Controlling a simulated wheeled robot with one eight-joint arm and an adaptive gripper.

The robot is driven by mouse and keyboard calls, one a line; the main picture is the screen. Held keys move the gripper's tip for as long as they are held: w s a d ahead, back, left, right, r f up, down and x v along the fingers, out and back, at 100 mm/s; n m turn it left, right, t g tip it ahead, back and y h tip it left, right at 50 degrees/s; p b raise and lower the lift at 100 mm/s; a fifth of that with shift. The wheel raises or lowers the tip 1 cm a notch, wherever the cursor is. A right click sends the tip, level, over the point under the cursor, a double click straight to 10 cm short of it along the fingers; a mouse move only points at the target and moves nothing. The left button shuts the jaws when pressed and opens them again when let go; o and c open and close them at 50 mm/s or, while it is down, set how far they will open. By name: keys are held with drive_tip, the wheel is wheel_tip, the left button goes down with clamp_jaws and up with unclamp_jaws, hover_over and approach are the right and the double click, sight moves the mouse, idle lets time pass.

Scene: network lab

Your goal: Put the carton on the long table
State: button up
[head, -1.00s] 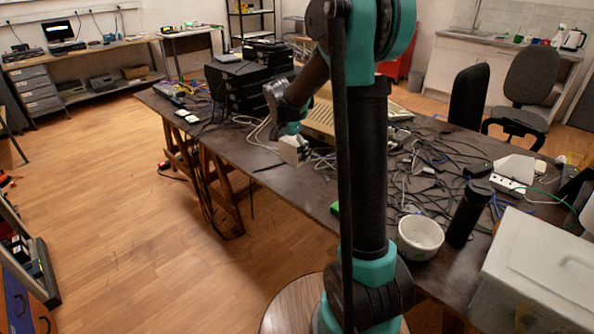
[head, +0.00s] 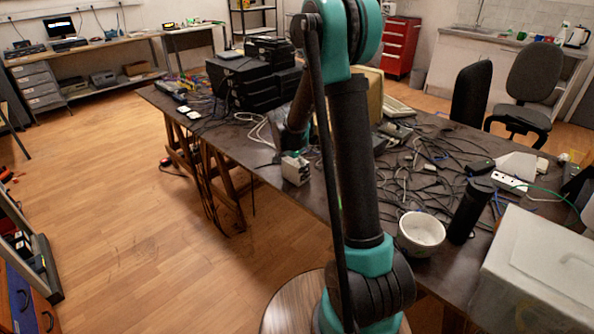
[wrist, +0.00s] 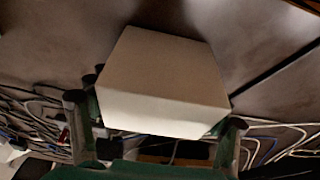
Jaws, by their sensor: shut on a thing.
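The carton (head: 296,171) is a small pale box at the near edge of the long table (head: 228,139), left of my arm in the head view. My gripper (head: 294,154) is shut on it from above. In the wrist view the carton (wrist: 160,85) sits between my two fingers (wrist: 157,122), with the dark tabletop behind it. The carton looks low over the table. I cannot tell whether its underside touches the top. My arm hides part of the table behind it.
Cables lie behind the carton and spread over the table's right half. Black equipment (head: 252,80) is stacked on the far left part. A white bowl (head: 420,234), a black cylinder (head: 470,210) and a pale bin (head: 540,268) are at the right. Bare tabletop shows left of the carton.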

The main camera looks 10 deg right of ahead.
drive_tip(key=shift+f, duration=0.1)
drive_tip(key=o, duration=1.3)
drive_tip(key=v, duration=1.1)
drive_tip(key=shift+s+a+r, duration=0.1)
drive_tip(key=shift+r, duration=0.25)
drive_tip(key=shift+s+r, duration=0.15)
drive_tip(key=shift+r, duration=0.05)
drive_tip(key=s+d+f+n+y, duration=0.1)
drive_tip(key=s+d+f+n, duration=0.1)
drive_tip(key=s, duration=0.7)
drive_tip(key=s+d+f+n+t+y, duration=0.1)
drive_tip(key=s+d+f+n, duration=0.1)
drive_tip(key=s+n, duration=0.3)
drive_tip(key=s+d+f+n+t, duration=0.1)
drive_tip(key=s+d+f+n, duration=0.1)
drive_tip(key=s, duration=1.1)
drive_tip(key=shift+s+d+f+n+y, duration=0.1)
drive_tip(key=shift+f+n+y, duration=0.1)
drive_tip(key=shift+f+n, duration=0.25)
drive_tip(key=shift+s+d+f+n+y, duration=0.1)
drive_tip(key=shift+f+n+y, duration=0.1)
drive_tip(key=shift+f+n, duration=0.2)
drive_tip(key=shift+r, duration=0.1)
